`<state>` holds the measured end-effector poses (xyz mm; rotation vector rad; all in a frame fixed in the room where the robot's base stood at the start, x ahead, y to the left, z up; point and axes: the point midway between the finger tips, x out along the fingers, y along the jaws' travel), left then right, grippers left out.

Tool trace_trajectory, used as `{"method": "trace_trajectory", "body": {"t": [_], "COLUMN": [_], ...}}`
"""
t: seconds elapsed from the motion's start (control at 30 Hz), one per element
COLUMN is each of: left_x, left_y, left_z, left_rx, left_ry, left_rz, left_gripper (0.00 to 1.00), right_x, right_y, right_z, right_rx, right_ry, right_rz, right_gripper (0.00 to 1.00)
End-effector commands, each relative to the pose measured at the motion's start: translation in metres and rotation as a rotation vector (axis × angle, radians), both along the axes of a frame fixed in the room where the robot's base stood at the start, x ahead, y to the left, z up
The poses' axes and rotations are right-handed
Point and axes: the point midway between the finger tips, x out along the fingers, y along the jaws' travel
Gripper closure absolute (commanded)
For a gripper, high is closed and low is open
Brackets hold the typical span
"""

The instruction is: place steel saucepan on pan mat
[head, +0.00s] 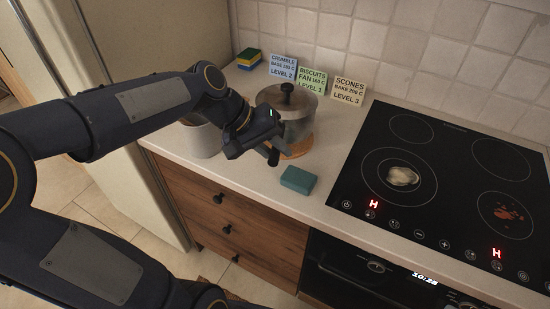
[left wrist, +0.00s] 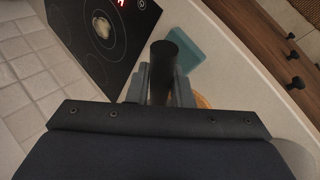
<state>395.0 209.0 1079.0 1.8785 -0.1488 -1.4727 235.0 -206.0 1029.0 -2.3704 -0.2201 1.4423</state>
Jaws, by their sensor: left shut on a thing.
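The steel saucepan (head: 297,130) has a lid with a black knob and stands upright over the round orange-brown pan mat (head: 298,151). The mat's front and right edge show below the pan. I cannot tell whether the pan rests on it or is slightly above. My left gripper (head: 272,152) is in front of the pan and shut on its dark handle. In the left wrist view the handle (left wrist: 165,65) sticks out between the fingers, and a bit of the mat (left wrist: 202,101) shows beside them. The pan body is hidden there. My right gripper is not in view.
A teal block (head: 297,180) lies in front of the mat. A pale round container (head: 203,140) stands left, partly behind my arm. Recipe cards (head: 312,80) and a yellow-blue sponge (head: 249,59) are at the back. The black hob (head: 450,165) is right, with red H lights and stains.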

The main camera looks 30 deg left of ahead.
Motion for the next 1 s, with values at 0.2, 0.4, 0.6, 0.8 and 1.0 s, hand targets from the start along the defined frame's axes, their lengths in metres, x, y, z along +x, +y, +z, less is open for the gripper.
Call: {"method": "trace_trajectory", "body": {"t": [0.2,0.4,0.6,0.8,1.0], "left_x": [0.012,0.018,0.018,0.016,0.017], "left_y": [0.007,0.011,0.011,0.011,0.010], "left_z": [-0.012,-0.036,-0.052,-0.054,-0.053], "left_rx": [0.002,0.000,0.003,0.000,0.001], "left_ry": [-0.008,-0.005,-0.008,-0.001,-0.001], "left_rz": [-0.001,-0.001,0.001,0.001,0.000], "left_gripper": [1.00,1.00,1.00,0.79,0.59], "right_x": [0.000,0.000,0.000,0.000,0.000], "right_y": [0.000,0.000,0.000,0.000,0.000], "right_z": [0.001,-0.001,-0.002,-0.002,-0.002], "right_rx": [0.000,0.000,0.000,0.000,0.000], "right_ry": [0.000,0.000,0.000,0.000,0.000], "right_rz": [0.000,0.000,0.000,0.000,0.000], "right_gripper": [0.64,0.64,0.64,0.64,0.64]}}
